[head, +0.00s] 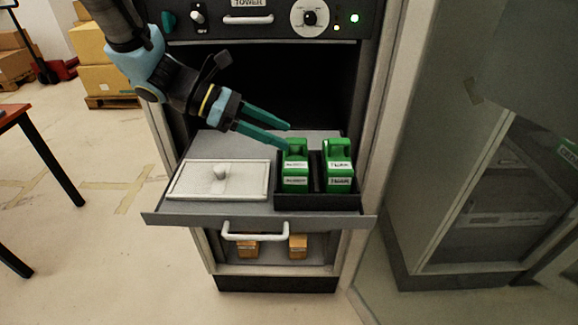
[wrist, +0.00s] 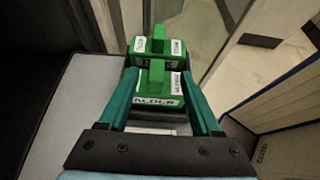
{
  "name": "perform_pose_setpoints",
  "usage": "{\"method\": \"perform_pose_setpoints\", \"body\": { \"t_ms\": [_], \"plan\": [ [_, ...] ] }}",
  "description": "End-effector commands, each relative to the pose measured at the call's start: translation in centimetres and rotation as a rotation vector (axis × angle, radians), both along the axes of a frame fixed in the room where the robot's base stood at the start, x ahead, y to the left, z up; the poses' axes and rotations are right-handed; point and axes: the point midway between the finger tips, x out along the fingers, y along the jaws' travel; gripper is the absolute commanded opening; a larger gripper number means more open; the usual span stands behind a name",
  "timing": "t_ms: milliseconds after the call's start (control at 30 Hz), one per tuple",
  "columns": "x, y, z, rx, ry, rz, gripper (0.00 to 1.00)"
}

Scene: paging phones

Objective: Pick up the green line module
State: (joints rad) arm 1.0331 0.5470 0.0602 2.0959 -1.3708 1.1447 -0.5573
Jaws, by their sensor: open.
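Two green modules with white labels stand upright side by side in a black holder (head: 318,199) on the pulled-out drawer: a left one (head: 295,172) and a right one (head: 338,172). The labels are too small to read surely, so I cannot tell which is the line module. My gripper (head: 287,137) is open, its teal fingertips at the upper left of the left module. In the wrist view, the nearer module (wrist: 158,88) shows between the fingers (wrist: 159,78), and the farther module (wrist: 160,48) lies beyond it. I cannot tell whether the fingers touch the nearer one.
A white lidded box (head: 200,181) sits on the drawer (head: 163,217) to the left of the holder. The cabinet opening behind is dark. A glass-like panel (head: 480,130) stands to the right. A lower shelf holds two small tan boxes (head: 248,246).

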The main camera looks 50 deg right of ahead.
Motion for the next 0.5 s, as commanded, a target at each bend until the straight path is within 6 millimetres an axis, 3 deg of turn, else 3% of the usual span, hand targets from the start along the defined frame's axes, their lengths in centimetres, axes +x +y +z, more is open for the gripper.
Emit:
{"method": "perform_pose_setpoints", "body": {
  "t_ms": [500],
  "plan": [
    [-3.5, -2.9, -2.6, 0.003, -0.002, -0.003, 0.65]
  ]
}}
